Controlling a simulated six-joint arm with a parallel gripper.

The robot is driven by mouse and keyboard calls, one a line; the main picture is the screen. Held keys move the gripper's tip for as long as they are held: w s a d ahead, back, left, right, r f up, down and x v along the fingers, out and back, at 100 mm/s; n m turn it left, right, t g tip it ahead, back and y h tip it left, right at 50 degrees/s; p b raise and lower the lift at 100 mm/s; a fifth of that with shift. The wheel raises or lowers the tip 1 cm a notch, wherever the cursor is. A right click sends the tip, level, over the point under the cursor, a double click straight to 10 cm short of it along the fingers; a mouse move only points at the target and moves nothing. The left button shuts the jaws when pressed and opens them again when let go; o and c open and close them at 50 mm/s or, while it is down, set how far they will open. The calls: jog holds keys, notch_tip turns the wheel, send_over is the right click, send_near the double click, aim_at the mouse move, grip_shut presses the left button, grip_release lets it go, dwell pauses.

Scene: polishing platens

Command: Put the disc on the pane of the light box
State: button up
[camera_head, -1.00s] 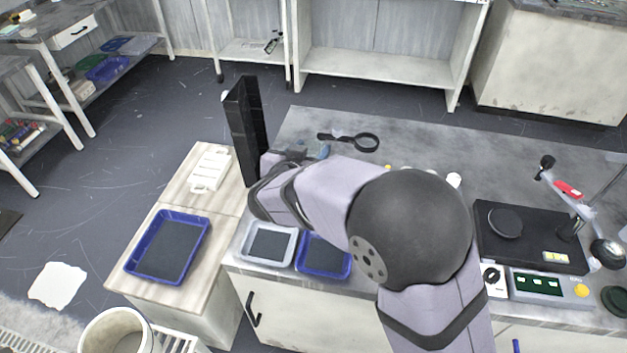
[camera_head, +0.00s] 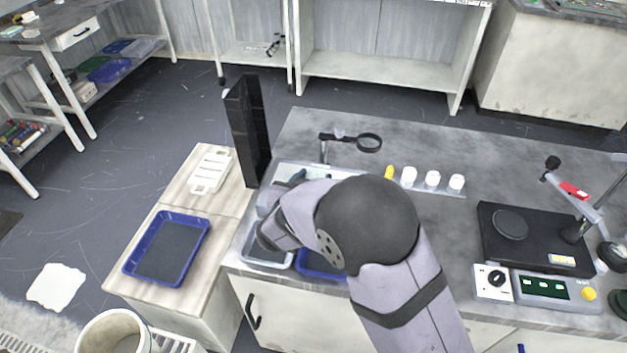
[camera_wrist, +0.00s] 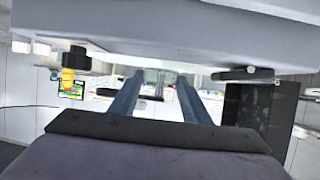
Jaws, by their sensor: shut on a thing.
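My gripper is mostly hidden behind my own arm in the head view, low over the left end of the bench. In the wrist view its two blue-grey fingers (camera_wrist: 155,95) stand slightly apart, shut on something. The held thing is barely visible, only a pale patch between the fingertips; I take it to be the disc, but cannot make out its shape. A pale, flat framed panel (camera_head: 320,167), apparently the light box, lies behind my gripper in the head view, partly covered by my arm. I cannot tell whether the held thing touches it.
A tall black panel (camera_head: 247,130) stands just left of my gripper. A magnifier (camera_head: 368,143) stands behind, with several white jars (camera_head: 433,179) to the right. A grey tray (camera_head: 268,257) and a blue tray (camera_head: 318,265) lie in front. A black polishing machine (camera_head: 500,250) stands right.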

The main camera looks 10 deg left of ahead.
jog(key=shift+f, duration=0.3)
jog(key=o, duration=1.1)
jog(key=shift+r, duration=0.15)
jog(key=shift+s+a+r, duration=0.1)
jog(key=shift+s, duration=0.1)
jog(key=v, duration=1.1)
jog(key=shift+s+p, duration=0.3)
jog(key=shift+p, duration=0.1)
